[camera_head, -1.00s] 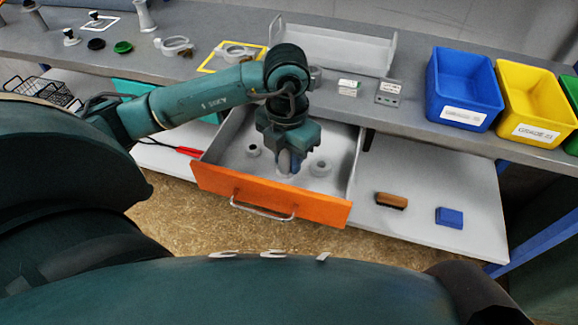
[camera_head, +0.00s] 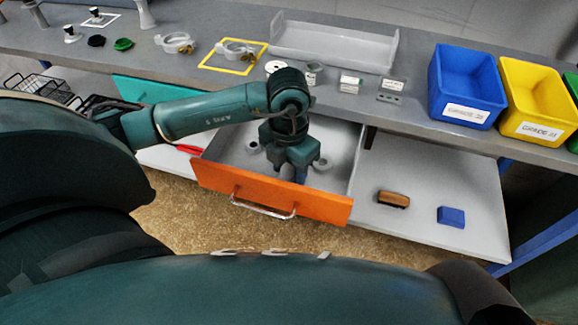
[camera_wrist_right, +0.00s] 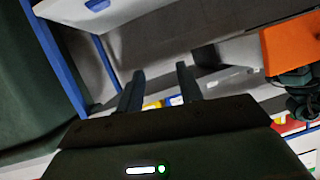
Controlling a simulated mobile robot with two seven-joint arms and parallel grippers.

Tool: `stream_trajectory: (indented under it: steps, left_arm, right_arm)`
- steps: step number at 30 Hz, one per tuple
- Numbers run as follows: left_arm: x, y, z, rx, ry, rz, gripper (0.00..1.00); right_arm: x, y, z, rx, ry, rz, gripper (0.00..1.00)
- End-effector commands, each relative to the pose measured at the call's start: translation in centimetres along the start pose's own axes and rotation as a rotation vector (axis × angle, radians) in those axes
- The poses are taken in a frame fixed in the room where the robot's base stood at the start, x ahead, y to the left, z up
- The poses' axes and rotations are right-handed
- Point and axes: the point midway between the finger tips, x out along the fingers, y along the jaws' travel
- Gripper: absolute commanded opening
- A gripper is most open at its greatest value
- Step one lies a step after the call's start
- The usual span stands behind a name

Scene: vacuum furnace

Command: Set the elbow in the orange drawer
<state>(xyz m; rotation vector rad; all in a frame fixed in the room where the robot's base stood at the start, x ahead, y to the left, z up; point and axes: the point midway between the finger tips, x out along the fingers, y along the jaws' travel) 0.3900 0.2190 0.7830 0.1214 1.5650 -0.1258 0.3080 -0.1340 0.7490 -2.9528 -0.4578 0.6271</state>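The orange drawer (camera_head: 225,183) is pulled open below the bench, with a grey inside. My left gripper (camera_head: 293,176) points down into it, close behind the orange front. Its fingertips are partly hidden by that front, and I cannot make out whether an elbow is between them. No elbow can be clearly identified. My right gripper (camera_wrist_right: 160,90) shows in the right wrist view with its fingers apart and nothing between them.
A brown brush (camera_head: 393,199) and a blue block (camera_head: 451,216) lie on the lower shelf right of the drawer. Blue (camera_head: 467,85) and yellow (camera_head: 531,100) bins stand on the bench. A grey tray (camera_head: 335,62) and clamps (camera_head: 177,43) are at the back.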

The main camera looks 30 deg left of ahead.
Motion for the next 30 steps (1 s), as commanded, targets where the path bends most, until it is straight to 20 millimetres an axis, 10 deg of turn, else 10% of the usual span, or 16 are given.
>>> stream_trajectory:
  steps: [11, 30]
  left_arm:
    - [-0.7, 0.0, 0.0, 0.000, -0.001, 0.000, 0.49]
    - [-11.8, 0.0, 0.1, -0.001, -0.002, -0.001, 0.49]
  right_arm:
    - [-0.1, -0.1, -0.2, 0.003, -0.008, -0.002, 0.36]
    - [0.5, -0.4, 0.3, 0.010, -0.040, -0.013, 0.36]
